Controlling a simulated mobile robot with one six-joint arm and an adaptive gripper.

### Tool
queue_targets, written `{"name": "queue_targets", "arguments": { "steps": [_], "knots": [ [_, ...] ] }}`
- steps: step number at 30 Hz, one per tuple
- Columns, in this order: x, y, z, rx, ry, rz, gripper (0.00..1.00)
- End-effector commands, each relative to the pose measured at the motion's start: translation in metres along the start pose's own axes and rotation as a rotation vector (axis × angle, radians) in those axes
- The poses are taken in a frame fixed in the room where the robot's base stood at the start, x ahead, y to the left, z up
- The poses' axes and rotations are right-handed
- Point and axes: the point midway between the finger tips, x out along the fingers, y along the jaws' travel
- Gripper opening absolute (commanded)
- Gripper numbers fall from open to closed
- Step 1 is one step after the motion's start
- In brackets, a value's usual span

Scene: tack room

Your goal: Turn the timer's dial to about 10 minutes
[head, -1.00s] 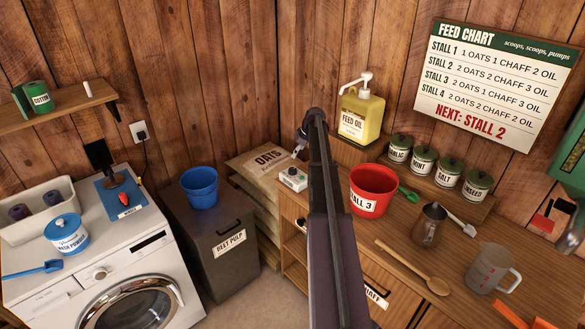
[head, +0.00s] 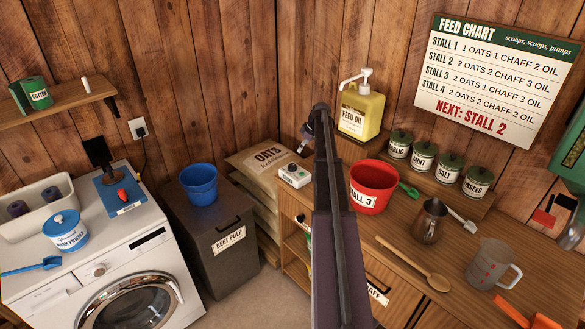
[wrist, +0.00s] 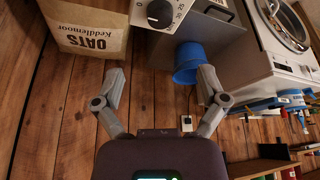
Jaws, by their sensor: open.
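The timer (head: 295,175) is a small white box with a dark round dial, on the left end of the wooden counter beside the oats sack. In the wrist view the timer (wrist: 188,14) is at the top edge, partly cut off, with the dial (wrist: 160,12) and some printed numbers showing. The dial's exact setting is too small to read. My gripper (wrist: 162,85) is open and empty, its two fingers spread wide, apart from the timer. In the head view my gripper (head: 307,134) is above and behind the timer, mostly hidden by my arm.
A red Stall 3 bucket (head: 374,187) stands right of the timer. A yellow feed oil pump bottle (head: 361,113) stands behind. The oats sack (head: 262,160) and a blue bucket (head: 199,184) on the beet pulp bin (head: 213,232) are to the left.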

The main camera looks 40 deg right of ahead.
Motion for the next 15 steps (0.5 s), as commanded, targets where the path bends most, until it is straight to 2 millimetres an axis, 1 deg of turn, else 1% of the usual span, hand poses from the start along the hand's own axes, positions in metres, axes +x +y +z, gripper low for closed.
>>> {"name": "queue_targets", "arguments": {
  "steps": [1,15],
  "knots": [
    [0.007,0.000,0.001,0.000,0.000,0.000,0.92],
    [0.047,0.000,0.000,-0.002,0.000,0.000,0.92]
  ]
}}
